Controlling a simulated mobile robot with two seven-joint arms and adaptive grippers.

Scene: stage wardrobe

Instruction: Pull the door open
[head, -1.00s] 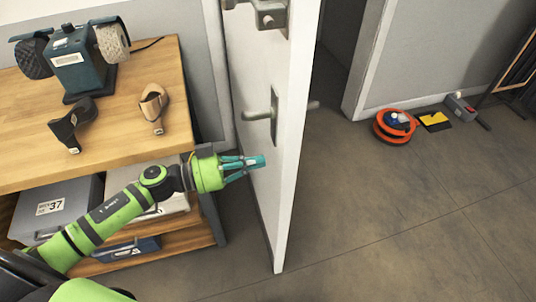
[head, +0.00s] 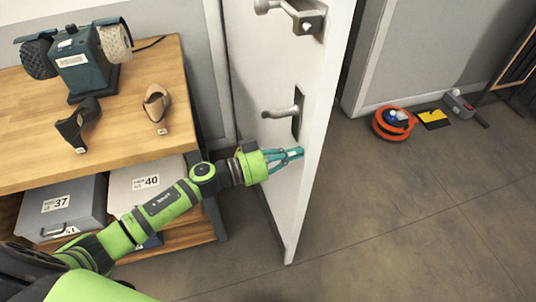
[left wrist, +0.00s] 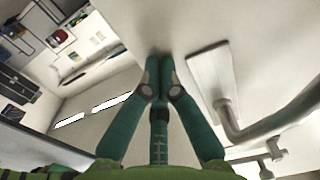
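The white door (head: 265,75) stands partly open, its free edge towards the right. A grey lever handle (head: 285,110) sits on the face turned to me, with a larger metal fitting (head: 300,15) higher up. My left gripper (head: 301,153) is below the lever, its fingertips at the door face near the free edge; I cannot tell whether they press on it. In the left wrist view, the fingertips (left wrist: 159,65) are together with nothing visible between them, and the lever (left wrist: 240,128) is to their right, outside the grip. My right gripper is not in view.
A wooden table (head: 120,140) with shoes and a teal machine (head: 75,60) stands left, with numbered grey boxes (head: 60,207) underneath. An orange reel (head: 394,124) lies on the floor beyond the door. The floor at front right is clear.

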